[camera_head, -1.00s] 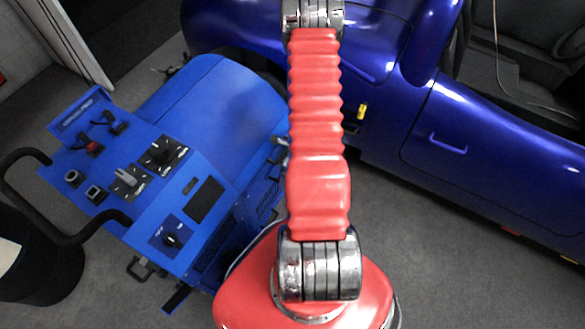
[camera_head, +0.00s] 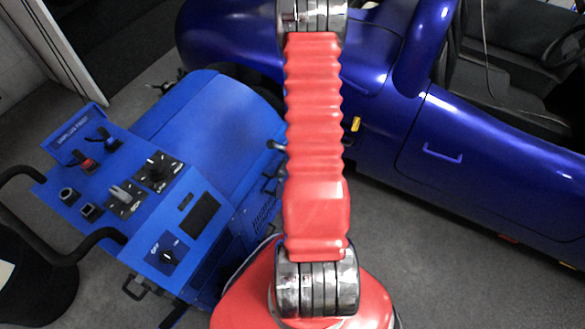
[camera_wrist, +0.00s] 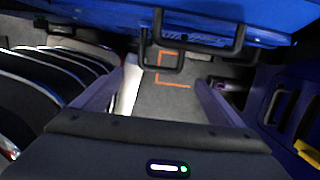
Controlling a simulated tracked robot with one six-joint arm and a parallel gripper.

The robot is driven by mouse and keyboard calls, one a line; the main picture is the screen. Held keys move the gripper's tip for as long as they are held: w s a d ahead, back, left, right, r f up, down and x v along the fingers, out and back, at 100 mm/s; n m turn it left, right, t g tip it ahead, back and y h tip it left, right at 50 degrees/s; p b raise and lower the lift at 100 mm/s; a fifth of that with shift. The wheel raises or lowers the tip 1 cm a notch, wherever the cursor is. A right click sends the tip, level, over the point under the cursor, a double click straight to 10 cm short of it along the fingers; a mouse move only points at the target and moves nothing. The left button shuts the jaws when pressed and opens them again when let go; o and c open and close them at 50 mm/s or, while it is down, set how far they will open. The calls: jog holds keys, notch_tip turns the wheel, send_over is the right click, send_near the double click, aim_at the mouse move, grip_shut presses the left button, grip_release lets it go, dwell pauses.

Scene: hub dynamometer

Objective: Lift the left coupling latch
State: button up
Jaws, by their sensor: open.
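The blue hub dynamometer (camera_head: 205,120) stands left of my arm in the head view, with its control panel and black handles. In the wrist view its blue edge (camera_wrist: 105,14) runs across the top, with black bar handles below it. I cannot tell which part is the left coupling latch. My gripper (camera_wrist: 160,85) is open in the wrist view, its two dark fingers apart with grey floor showing between them. One black handle (camera_wrist: 148,62) appears just beyond the gap between the fingers. Nothing is between the fingers. The head view does not show my gripper.
A blue car (camera_head: 470,160) fills the upper right of the head view, behind my arm. A small yellow piece (camera_head: 355,124) shows on its side. A dark round bin (camera_head: 35,275) stands at lower left.

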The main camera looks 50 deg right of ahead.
notch_tip(320, 180, up, 8)
jog(key=s, duration=0.1)
jog(key=shift+s, duration=0.15)
dwell(0.8)
jog(key=shift+d, duration=0.1)
jog(key=shift+n, duration=0.3)
jog(key=a+r+n+t, duration=0.2)
jog(key=a+r+n, duration=1.3)
jog(key=r, duration=0.4)
jog(key=a+r+n+t, duration=0.1)
jog(key=a+r+n, duration=1.4)
jog(key=r+n, duration=0.3)
jog(key=shift+s+a+r+t, duration=0.3)
jog(key=shift+s+r+t, duration=0.1)
jog(key=shift+r, duration=0.5)
